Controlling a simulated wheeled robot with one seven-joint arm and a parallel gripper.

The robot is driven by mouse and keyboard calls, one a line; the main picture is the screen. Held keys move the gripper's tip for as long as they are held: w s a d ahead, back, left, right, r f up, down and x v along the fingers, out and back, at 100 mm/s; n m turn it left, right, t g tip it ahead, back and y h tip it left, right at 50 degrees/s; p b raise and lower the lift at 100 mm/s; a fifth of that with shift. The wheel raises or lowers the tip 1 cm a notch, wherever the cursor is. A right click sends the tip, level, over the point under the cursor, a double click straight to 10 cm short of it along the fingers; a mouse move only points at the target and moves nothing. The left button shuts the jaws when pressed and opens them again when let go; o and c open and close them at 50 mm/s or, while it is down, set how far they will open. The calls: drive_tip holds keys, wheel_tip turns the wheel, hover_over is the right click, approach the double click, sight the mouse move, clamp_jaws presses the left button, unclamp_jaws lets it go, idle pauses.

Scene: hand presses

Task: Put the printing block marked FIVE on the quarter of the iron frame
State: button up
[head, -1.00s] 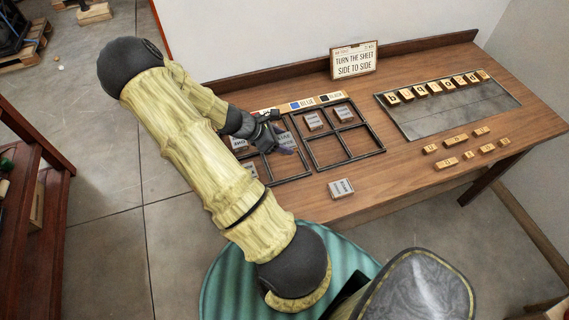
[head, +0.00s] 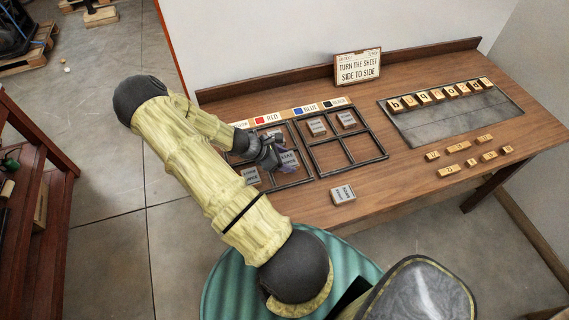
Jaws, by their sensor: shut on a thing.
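My gripper (head: 276,160) is over the right side of the left iron frame (head: 308,170). It is shut on a grey block, apparently the lettered one (head: 289,158) at its fingers. The lettering is too small to read, and I cannot tell whether the block touches the frame. Another grey block (head: 251,176) sits at the frame's lower left. My arm and gripper hide much of the left frame. The right iron frame (head: 383,157) holds grey blocks in its upper left (head: 317,126) and upper right (head: 346,119) quarters; its lower quarters are empty. I cannot make out the word FIVE on any block.
A grey block (head: 343,194) lies loose near the table's (head: 400,190) front edge. A colour strip (head: 292,113) runs behind the frames. A sign (head: 358,66) stands at the back. A metal plate (head: 465,113) with letter tiles and several loose tiles (head: 450,171) are at right.

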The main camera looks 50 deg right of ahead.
drive_tip(key=shift+f, duration=1.45)
drive_tip(key=shift+w+f, duration=0.1)
drive_tip(key=o, duration=1)
drive_tip(key=shift+s, duration=0.2)
drive_tip(key=b+v, duration=0.1)
drive_tip(key=v, duration=1.1)
drive_tip(key=shift+w, duration=0.1)
drive_tip(key=shift+a, duration=0.1)
